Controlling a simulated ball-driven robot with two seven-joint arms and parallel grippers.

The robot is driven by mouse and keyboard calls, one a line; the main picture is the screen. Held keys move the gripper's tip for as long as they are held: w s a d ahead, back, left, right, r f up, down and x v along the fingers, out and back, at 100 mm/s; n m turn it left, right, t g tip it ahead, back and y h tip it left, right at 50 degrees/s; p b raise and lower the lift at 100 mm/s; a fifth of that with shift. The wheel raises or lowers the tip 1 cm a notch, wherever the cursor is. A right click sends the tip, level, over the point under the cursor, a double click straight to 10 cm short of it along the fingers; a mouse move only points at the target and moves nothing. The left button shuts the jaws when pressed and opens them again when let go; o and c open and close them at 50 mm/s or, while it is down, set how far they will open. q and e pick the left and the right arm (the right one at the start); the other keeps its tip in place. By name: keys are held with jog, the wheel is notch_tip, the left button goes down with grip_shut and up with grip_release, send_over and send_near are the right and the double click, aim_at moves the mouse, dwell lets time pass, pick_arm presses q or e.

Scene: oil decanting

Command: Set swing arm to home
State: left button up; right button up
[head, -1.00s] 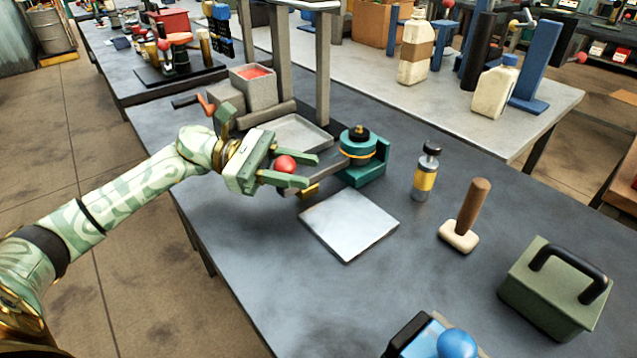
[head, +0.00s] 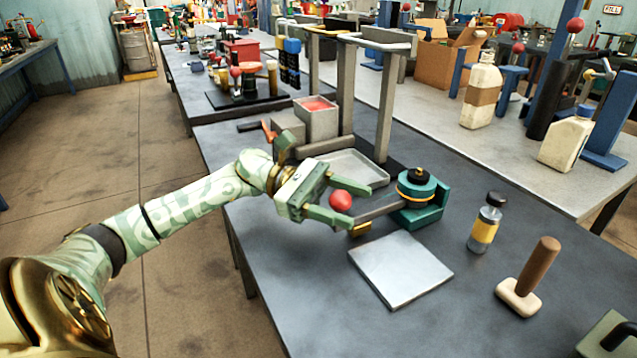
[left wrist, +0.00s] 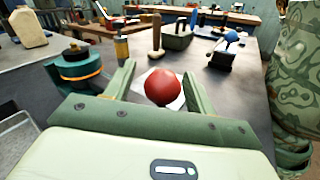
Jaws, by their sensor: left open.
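The swing arm is a dark flat bar (head: 378,207) that reaches left from a teal pivot (head: 418,192) with a black knob on top. A red ball (head: 341,200) sits at its free end, above a small brass piece (head: 360,229). My left gripper (head: 343,203) is open, with one green finger on each side of the red ball. In the left wrist view the red ball (left wrist: 163,88) shows between the two fingers, with gaps beside it. The teal pivot (left wrist: 79,68) is at the left there.
A pale square plate (head: 401,268) lies in front of the swing arm. A shallow grey tray (head: 350,168) and a grey stand are behind it. A yellow-banded bottle (head: 485,225) and a wooden-handled mallet (head: 530,275) stand to the right. The table's front left is clear.

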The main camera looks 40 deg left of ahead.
pick_arm(q)
jog(key=v, duration=1.4)
jog(key=shift+s+a+f, duration=0.1)
jog(key=shift+a+f, duration=0.05)
jog(key=shift+a, duration=0.25)
jog(key=shift+s+a, duration=0.1)
jog(key=shift+a, duration=0.3)
pick_arm(e)
jog(key=shift+w+d+f, duration=0.2)
jog(key=shift+w+d, duration=0.1)
jog(key=shift+w, duration=0.05)
jog(key=shift+s, duration=0.15)
